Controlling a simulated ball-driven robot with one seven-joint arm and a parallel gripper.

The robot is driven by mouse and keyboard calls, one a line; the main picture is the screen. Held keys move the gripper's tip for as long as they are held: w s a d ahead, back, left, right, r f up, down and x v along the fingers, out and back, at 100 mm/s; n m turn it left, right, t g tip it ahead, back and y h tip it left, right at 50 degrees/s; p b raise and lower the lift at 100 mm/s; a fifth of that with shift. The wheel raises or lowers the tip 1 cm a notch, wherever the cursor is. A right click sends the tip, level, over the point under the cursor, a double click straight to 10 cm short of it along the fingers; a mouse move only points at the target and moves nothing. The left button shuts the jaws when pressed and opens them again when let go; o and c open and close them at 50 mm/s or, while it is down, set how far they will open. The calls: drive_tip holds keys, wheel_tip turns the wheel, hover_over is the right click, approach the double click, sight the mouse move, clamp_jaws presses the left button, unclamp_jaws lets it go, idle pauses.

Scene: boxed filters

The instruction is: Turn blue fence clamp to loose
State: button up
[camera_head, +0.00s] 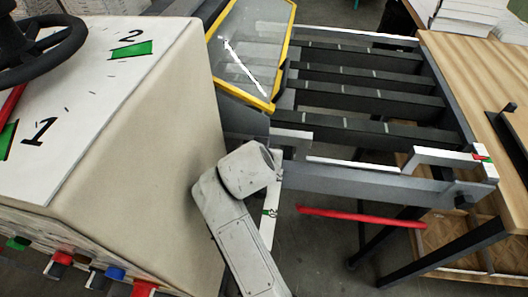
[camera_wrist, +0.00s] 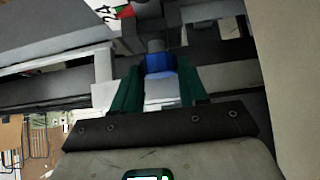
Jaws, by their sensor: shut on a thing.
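The blue fence clamp (camera_wrist: 159,63) shows in the wrist view at upper middle, between the two green fingers of my gripper (camera_wrist: 158,76). The gripper is shut on it. A grey cylindrical end (camera_wrist: 155,45) stands just beyond the blue part, and a pale block (camera_wrist: 161,90) lies nearer between the fingers. How far the clamp is turned cannot be told. In the head view my grey arm link reaches up from the bottom middle beside the cabinet. My gripper and the clamp cannot be made out there.
A large cabinet (camera_head: 160,110) with a black handwheel (camera_head: 40,45) fills the left. Dark roller bars (camera_head: 365,105) run behind the grey front rail (camera_head: 380,186). A yellow-framed guard (camera_head: 250,50) stands at upper middle. A wooden table (camera_head: 480,75) is at right. A red bar (camera_head: 360,217) lies below the rail.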

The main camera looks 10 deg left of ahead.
drive_tip(key=n+y+p, duration=0.2)
drive_tip(key=n+p, duration=0.1)
drive_tip(key=shift+d+r+y, duration=0.15)
drive_tip(key=shift+d+y, duration=0.15)
drive_tip(key=shift+y, duration=0.1)
drive_tip(key=n+y+p, duration=0.1)
drive_tip(key=n, duration=0.1)
drive_tip(key=n+g+y+p, duration=0.1)
drive_tip(key=n, duration=0.1)
drive_tip(key=shift+w+d+y, duration=0.15)
drive_tip(key=shift+y, duration=0.15)
drive_tip(key=n+g+y, duration=0.1)
drive_tip(key=n, duration=0.1)
drive_tip(key=n+g+y, duration=0.1)
drive_tip(key=n+g, duration=0.1)
drive_tip(key=shift+w+d+f+n+b, duration=0.15)
drive_tip(key=shift+w+f+n+b, duration=0.05)
drive_tip(key=shift+n+b, duration=0.1)
drive_tip(key=n+g+y+b, duration=0.1)
drive_tip(key=n, duration=0.1)
drive_tip(key=n+g+b, duration=0.1)
drive_tip(key=n+g, duration=0.1)
drive_tip(key=shift+w+n+y, duration=0.1)
drive_tip(key=shift+n+y, duration=0.3)
drive_tip(key=shift+g, duration=0.3)
drive_tip(key=o, duration=1.1)
drive_tip(key=shift+c, duration=0.2)
drive_tip(key=shift+r, duration=0.1)
